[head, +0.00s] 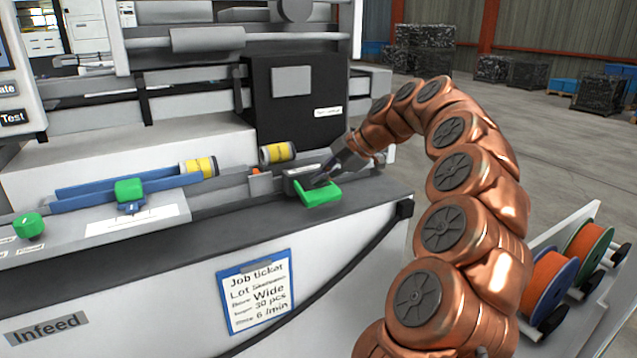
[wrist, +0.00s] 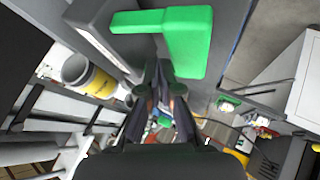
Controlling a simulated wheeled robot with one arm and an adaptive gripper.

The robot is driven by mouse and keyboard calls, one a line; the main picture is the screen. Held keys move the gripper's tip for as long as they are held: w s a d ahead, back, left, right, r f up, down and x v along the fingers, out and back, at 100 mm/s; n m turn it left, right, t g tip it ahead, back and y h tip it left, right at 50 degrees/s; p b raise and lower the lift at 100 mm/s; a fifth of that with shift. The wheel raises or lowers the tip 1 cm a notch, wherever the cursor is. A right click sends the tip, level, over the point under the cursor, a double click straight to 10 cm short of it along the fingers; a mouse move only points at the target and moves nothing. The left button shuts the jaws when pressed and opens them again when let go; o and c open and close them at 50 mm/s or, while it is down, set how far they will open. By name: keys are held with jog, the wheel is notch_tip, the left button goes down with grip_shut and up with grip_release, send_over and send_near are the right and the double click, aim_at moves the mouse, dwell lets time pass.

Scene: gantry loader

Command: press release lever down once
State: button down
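The release lever appears to be the green L-shaped handle (head: 318,194) on a small grey block (head: 300,180) at the front edge of the machine's bed. In the wrist view the green handle (wrist: 188,42) fills the top middle, with the grey block beside it on the left. My gripper (head: 326,178) is right above the handle in the head view. In the wrist view my gripper's dark fingertips (wrist: 159,68) come together just under the handle's edge, with nothing between them. I cannot tell whether they touch the handle.
Two yellow-banded cylinders (head: 199,167) (head: 277,153) lie behind. A black box (head: 295,100) stands behind the lever. Spools (head: 550,285) are at the right.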

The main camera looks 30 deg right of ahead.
aim_at(321, 188)
jog(key=shift+r, duration=1.55)
notch_tip(321, 188, up, 5)
jog(key=shift+w+f+p, duration=0.1)
jog(key=shift+p, duration=0.75)
jog(key=s+a+f+m+g, duration=0.1)
jog(key=s+a+m+g, duration=0.2)
jog(key=a, duration=1.1)
jog(key=s+a+f+m+g+h+p, duration=0.1)
jog(key=s+a+f+m+g, duration=0.3)
jog(key=s+a, duration=0.65)
jog(key=s+f+m+g+h, duration=0.1)
jog(key=s+f+m, duration=0.3)
jog(key=s+f, duration=0.4)
jog(key=s+f+m+h+p, duration=0.1)
jog(key=s+f+m+h, duration=0.2)
jog(key=s, duration=1.3)
notch_tip(321, 188, down, 6)
jog(key=shift+r+m+g+h, duration=0.15)
jog(key=shift+m+g+h, duration=0.2)
jog(key=shift+m, duration=0.75)
